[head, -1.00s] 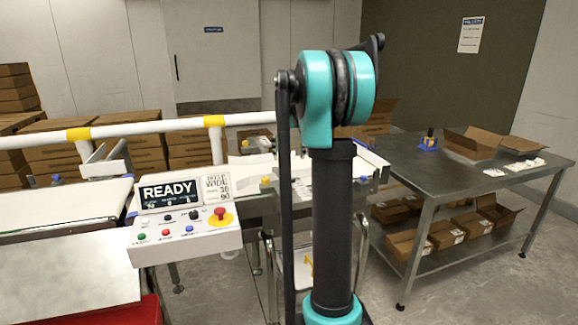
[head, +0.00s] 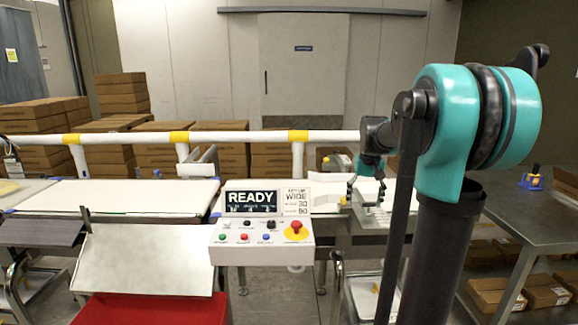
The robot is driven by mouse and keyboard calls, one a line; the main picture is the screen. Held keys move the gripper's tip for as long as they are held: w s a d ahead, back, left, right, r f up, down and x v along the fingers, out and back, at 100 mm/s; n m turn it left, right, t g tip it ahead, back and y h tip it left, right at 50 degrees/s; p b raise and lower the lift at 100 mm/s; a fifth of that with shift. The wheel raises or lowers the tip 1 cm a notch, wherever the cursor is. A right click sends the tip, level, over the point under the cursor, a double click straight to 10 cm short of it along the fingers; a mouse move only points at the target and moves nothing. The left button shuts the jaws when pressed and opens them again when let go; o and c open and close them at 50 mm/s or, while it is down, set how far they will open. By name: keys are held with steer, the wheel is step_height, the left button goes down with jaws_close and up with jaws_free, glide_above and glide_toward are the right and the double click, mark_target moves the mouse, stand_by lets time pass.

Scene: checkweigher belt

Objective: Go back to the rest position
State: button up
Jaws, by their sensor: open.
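My arm stands at the right of the head view, a dark column with a teal elbow. My gripper (head: 366,192) shows small and dark left of the elbow, over the right part of the conveyor line. Its fingers point down and are apart, with nothing visible between them. The wrist is partly hidden behind the elbow and arm link.
A control panel (head: 262,232) reading READY stands left of my arm. A white chute (head: 140,258) and a red bin (head: 150,308) are at the lower left. A white guard rail (head: 240,136) crosses behind the belt (head: 120,194). A steel table (head: 525,215) is at the right.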

steer(key=s+a+f+t, duration=0.1)
steer(key=s+a+f, duration=0.2)
steer(key=s+f, duration=0.6)
steer(key=s+a+f+n+t, duration=0.1)
steer(key=s+a+f, duration=0.3)
steer(key=s+f, duration=0.6)
steer(key=s+t, duration=0.1)
steer(key=s, duration=0.5)
steer(key=shift+a+f+n, duration=0.15)
steer(key=shift+a+n, duration=0.05)
steer(key=shift+n, duration=0.1)
steer(key=shift+w, duration=0.1)
steer(key=shift+c, duration=0.6)
